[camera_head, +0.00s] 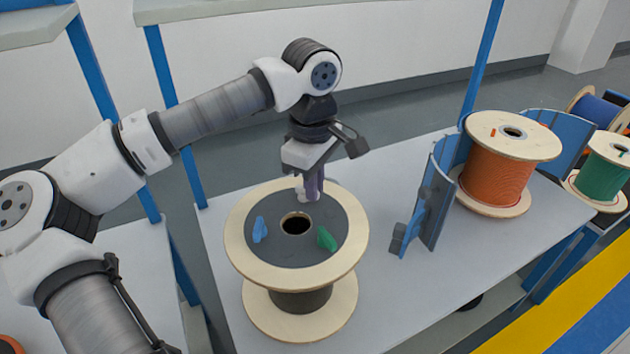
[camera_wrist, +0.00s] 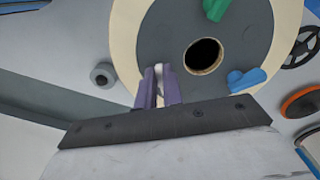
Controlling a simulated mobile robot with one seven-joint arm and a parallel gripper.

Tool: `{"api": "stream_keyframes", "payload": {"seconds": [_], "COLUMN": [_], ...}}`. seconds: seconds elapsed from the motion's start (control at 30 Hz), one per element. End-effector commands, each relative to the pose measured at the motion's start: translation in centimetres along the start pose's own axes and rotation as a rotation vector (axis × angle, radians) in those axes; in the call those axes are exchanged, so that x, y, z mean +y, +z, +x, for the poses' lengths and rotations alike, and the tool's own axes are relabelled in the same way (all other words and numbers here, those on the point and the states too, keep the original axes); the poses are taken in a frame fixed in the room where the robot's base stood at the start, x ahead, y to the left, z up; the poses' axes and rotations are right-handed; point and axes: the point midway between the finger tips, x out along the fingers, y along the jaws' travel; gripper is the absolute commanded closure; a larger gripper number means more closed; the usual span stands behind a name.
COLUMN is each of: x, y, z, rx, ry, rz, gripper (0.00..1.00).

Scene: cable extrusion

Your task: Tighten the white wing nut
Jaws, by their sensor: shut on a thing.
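The white wing nut (camera_wrist: 158,73) sits on the dark grey disc on top of a wooden spool (camera_head: 245,262). In the wrist view it is a small white piece between my two purple fingers, mostly hidden by them. My gripper (camera_wrist: 161,88) is shut on it and points down at the disc's far side in the head view, where a bit of the white nut (camera_head: 303,189) shows by the fingertips. A blue wing nut (camera_head: 260,229) and a green wing nut (camera_head: 327,239) stand elsewhere on the disc, around the dark centre hole (camera_head: 296,223).
A blue bracket panel (camera_head: 432,205) stands on the table right of the spool. An orange cable spool (camera_head: 497,170) and a green one (camera_head: 601,170) are farther right. The grey tabletop (camera_head: 380,285) is clear between the spool and the panel.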

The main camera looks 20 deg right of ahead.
Motion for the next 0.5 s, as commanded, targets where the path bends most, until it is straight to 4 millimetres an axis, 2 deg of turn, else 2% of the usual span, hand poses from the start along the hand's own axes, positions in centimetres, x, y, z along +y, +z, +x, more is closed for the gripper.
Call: {"api": "stream_keyframes", "payload": {"seconds": [0.5], "x": [-0.12], "y": [-0.02], "z": [0.03], "rx": [0.000], "ry": [-0.001], "rz": [0.048], "gripper": [1.00]}}
